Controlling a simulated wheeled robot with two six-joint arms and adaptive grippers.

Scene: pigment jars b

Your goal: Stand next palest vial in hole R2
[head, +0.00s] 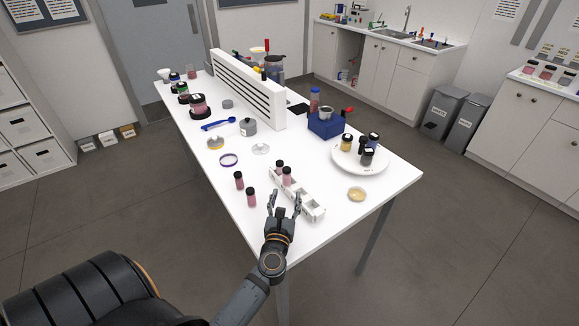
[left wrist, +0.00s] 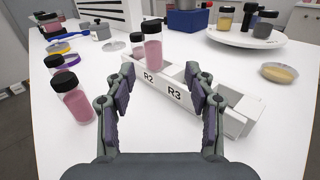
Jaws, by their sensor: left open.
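The white rack (head: 312,207) lies along the near part of the table; labels R2 and R3 show on its front in the left wrist view (left wrist: 174,95). A pink vial with a black cap (left wrist: 153,52) stands upright at the R2 label. Another pink vial (head: 279,167) stands behind it at the rack's far end. Two darker pink vials, a farther one (head: 239,181) and a nearer one (head: 251,198), stand on the table left of the rack. My left gripper (head: 285,198) is open and empty, close to the rack's near side around R2 and R3. My right gripper is out of view.
A white round plate (head: 345,162) with several dark-capped jars stands to the right, near a blue block (head: 325,126). A yellowish dish (head: 357,194) lies right of the rack. A purple ring (head: 229,160) and a grey pot (head: 248,126) are farther back.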

